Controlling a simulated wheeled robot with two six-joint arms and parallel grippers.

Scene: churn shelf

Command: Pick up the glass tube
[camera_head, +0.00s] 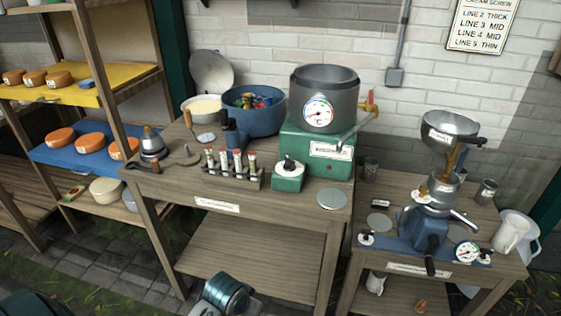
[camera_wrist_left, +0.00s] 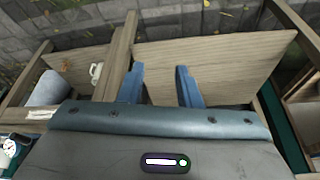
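Several small glass tubes stand upright in a rack (camera_head: 232,178) near the front of the middle wooden table in the head view. They have pale and reddish tops; one glass tube (camera_head: 238,162) stands near the rack's middle. Their lower parts are partly hidden by the rack. My left gripper (camera_wrist_left: 160,86) shows in the left wrist view with its two blue fingers apart and nothing between them. Behind the fingers are wooden shelf boards and paving. No tubes show in that view. The left fingers do not show in the head view. My right gripper is in neither view.
Close around the rack are a green box with a black knob (camera_head: 289,175), a dark blue tool (camera_head: 235,135) behind, and a blue bowl (camera_head: 254,118). A large grey pot (camera_head: 324,98) stands on a green base. A blue separator (camera_head: 425,225) occupies the right table.

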